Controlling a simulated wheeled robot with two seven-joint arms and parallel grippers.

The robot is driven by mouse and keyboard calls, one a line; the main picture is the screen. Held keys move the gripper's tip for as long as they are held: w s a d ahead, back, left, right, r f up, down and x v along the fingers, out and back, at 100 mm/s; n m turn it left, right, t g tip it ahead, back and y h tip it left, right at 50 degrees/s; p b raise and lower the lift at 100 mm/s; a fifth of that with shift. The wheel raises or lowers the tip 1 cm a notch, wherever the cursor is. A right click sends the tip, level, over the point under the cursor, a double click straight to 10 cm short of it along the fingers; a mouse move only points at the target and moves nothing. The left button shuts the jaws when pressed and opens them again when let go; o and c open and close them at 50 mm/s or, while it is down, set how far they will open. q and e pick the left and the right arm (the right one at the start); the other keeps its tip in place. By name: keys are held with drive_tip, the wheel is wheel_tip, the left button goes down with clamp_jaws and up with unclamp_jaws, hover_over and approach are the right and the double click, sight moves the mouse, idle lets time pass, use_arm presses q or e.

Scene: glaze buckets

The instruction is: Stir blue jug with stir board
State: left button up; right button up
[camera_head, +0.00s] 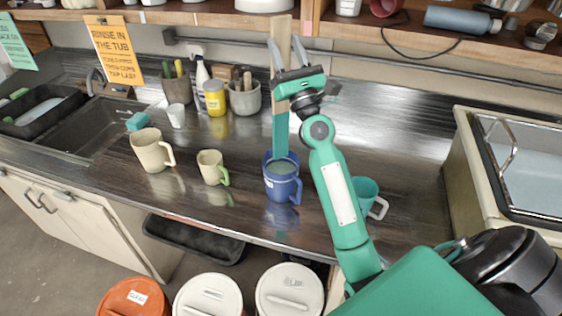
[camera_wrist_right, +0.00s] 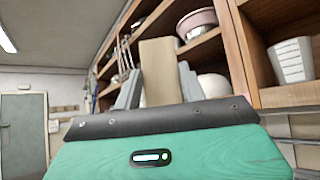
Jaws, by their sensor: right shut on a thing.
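The blue jug (camera_head: 283,187) stands upright on the dark counter, its handle to the right, with greyish liquid inside. The stir board (camera_head: 280,135) is upright, bare wood at the top and teal lower down. Its lower end reaches the jug's mouth and appears to be inside the rim; how deep it sits is hidden. My right gripper (camera_head: 287,54) is shut on the board's upper wooden part, well above the jug. In the right wrist view the pale wood (camera_wrist_right: 160,70) stands between the two grey fingers. My left gripper is not in view.
A cream jug (camera_head: 152,150) and a small cream mug (camera_head: 211,167) stand left of the blue jug. A teal mug (camera_head: 364,196) is right, beside my forearm. Pots and bottles line the back. A shelf (camera_head: 400,35) hangs close behind the gripper.

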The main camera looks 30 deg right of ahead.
sight(287, 26)
wheel_tip(287, 26, up, 5)
drive_tip(key=p, duration=0.5)
drive_tip(key=shift+r, duration=0.1)
idle(0.3)
